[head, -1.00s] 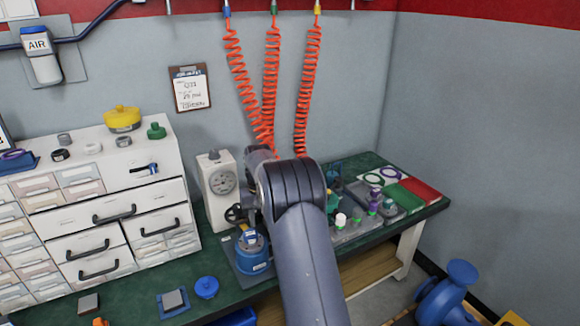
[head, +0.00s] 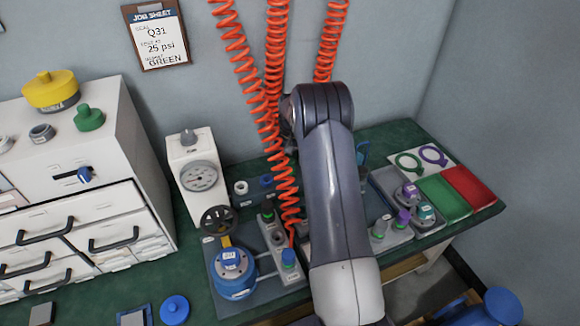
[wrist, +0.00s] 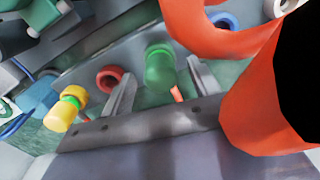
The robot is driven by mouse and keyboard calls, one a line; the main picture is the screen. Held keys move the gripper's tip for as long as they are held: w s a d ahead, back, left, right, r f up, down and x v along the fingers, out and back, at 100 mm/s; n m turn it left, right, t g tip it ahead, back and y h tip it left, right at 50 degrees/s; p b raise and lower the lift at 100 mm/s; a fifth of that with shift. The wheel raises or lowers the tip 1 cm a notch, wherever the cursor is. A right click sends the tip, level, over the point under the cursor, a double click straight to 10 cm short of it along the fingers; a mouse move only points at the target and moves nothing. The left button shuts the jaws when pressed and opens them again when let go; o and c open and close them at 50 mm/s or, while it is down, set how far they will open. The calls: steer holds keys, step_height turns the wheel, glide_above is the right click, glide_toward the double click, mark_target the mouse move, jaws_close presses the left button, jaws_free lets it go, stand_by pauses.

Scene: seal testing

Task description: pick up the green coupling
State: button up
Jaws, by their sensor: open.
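A green cylindrical piece, which looks like the green coupling (wrist: 160,66), is in the middle of the wrist view. My gripper (wrist: 162,76) is open, with one finger on each side of this piece in the picture. I cannot tell whether either finger touches it or how deep it sits between them. In the head view my arm hides the gripper. A green-topped fitting (head: 267,211) shows in a grey block left of my arm; I cannot tell whether it is the same piece.
Coiled red hoses (head: 272,120) hang left of my arm, and a thick red hose loop (wrist: 215,45) crosses close in the wrist view. A yellow fitting (wrist: 62,112) lies to the left there. A gauge box (head: 192,150) and blue pot (head: 233,280) stand nearby.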

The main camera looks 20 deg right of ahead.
steer(key=shift+f, duration=0.5)
steer(key=c, duration=1.1)
